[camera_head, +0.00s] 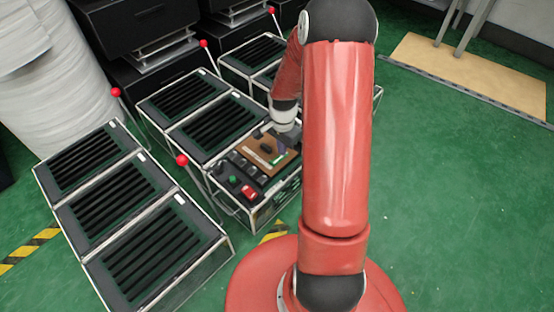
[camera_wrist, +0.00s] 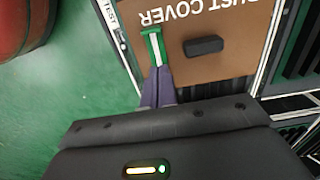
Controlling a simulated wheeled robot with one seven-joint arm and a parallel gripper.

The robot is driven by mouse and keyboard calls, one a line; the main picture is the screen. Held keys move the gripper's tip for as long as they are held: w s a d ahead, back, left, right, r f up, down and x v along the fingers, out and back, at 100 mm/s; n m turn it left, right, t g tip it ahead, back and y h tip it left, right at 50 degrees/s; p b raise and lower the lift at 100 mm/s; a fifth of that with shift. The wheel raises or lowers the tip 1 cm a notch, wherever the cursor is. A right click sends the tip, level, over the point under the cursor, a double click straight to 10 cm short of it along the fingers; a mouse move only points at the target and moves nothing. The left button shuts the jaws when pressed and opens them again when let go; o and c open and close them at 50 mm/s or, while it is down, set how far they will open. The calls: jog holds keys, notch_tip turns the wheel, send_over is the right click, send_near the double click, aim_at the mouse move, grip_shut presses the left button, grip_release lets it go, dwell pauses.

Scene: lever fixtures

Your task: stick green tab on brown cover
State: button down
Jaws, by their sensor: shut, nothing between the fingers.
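The brown cover (camera_head: 256,148) is a flat panel on top of the low control box in the head view. It fills the upper right of the wrist view (camera_wrist: 225,62), with upside-down white lettering ending in "UST COVER" and a black handle block. The green tab (camera_wrist: 152,48), with a white stripe, lies at the cover's left edge in the wrist view; it also shows as a small green strip in the head view (camera_head: 278,159). My gripper (camera_wrist: 158,72) is shut and empty. Its purple fingertips are at the tab's near end; whether they touch it is unclear.
The control box has a red button (camera_head: 248,192) and a green button (camera_head: 233,180) in front of the cover. Slatted black boxes (camera_head: 120,190) stand to the left, with red-knobbed levers (camera_head: 182,160) beside them.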

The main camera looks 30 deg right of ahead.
jog(key=shift+f, duration=0.85)
jog(key=shift+r, duration=0.15)
dwell(0.4)
jog(key=shift+r+p, duration=2.35)
jog(key=shift+r, duration=1.05)
